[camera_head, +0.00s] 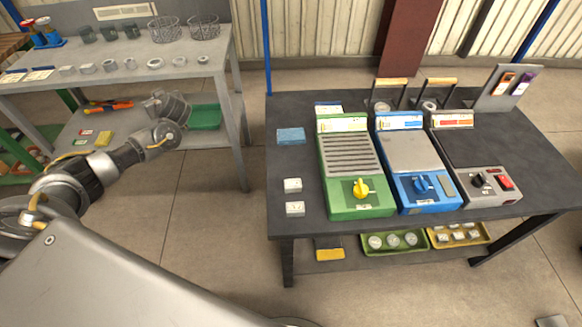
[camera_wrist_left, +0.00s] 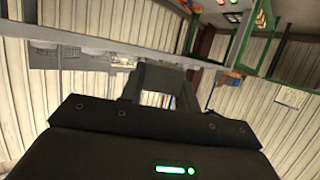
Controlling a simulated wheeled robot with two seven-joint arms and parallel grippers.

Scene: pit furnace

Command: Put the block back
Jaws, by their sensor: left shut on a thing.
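My left arm comes in from the left, and my left gripper (camera_head: 165,104) is in front of the grey workbench, at about the height of its lower shelf. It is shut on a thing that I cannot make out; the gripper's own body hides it. In the left wrist view the dark gripper (camera_wrist_left: 163,85) points away, and the thing between its fingers is not clear. My right gripper is not in view.
The grey workbench (camera_head: 215,60) holds wire baskets (camera_head: 165,29), cups and rings. A green tray (camera_head: 204,117) is on its lower shelf. Green, blue and grey units (camera_head: 355,205) (camera_head: 430,195) (camera_head: 490,186) stand on the dark table. Clear floor lies between the two tables.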

